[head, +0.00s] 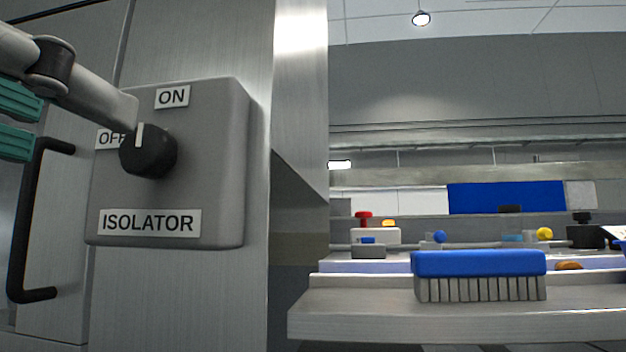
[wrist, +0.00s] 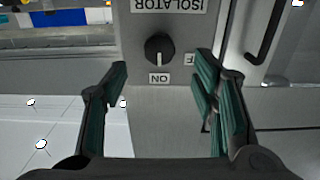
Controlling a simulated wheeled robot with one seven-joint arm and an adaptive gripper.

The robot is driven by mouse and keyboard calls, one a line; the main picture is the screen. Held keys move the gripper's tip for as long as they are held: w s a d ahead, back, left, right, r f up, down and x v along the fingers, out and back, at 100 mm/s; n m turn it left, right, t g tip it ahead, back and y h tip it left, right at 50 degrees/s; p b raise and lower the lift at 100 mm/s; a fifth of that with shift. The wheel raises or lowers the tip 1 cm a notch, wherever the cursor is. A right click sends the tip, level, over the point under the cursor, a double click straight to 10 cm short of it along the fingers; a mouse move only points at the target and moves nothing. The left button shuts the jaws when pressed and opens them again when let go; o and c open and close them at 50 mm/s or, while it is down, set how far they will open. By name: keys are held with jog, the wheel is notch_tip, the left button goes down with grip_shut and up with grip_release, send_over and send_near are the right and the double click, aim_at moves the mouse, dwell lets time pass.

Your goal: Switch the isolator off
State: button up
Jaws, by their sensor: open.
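The isolator (head: 222,155) is a grey box with ON, OFF and ISOLATOR labels, mounted on a metal panel at the left of the head view. Its round black knob (head: 150,153) has a white pointer mark. The knob also shows in the wrist view (wrist: 159,46), which sees the box upside down; there the mark points towards the ON label (wrist: 160,78). My gripper (wrist: 162,65) is open and empty, its teal-padded fingers spread to either side of the knob in that view. I cannot tell any contact. In the head view, a grey link partly covers the OFF label (head: 108,138).
A black bar handle (head: 20,225) stands left of the box. At the right, a blue brush (head: 478,264) lies on a metal bench (head: 370,310), with several small items behind it. Space in front of the panel right of the box looks clear.

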aim_at(139, 148)
jog(key=w, duration=0.5)
jog(key=w+b, duration=0.1)
jog(key=w, duration=0.1)
jog(key=shift+w+d, duration=0.35)
jog(key=c, duration=1.2)
